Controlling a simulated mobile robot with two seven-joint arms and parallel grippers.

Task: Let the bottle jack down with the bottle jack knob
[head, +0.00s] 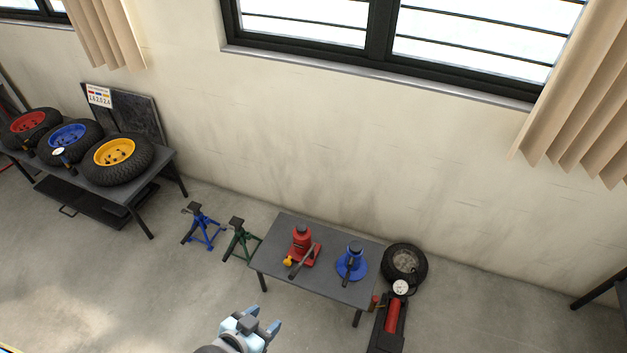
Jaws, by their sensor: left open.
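A red bottle jack (304,244) stands upright on a small grey table (330,287). A yellow knob (288,261) shows low on its left side, and a dark handle (299,266) slants down in front of it. A blue jack (354,257) on a round base stands to its right on the same table. My left gripper (262,323) is at the bottom of the head view, in front of and below the table in the picture. It is open, empty and apart from both jacks. My right gripper is not in view.
Blue (203,227) and green (239,240) axle stands are on the floor left of the table. A tyre (405,263) and a red floor device (393,318) stand at its right. A left bench bears wheels with red, blue and yellow (114,152) rims.

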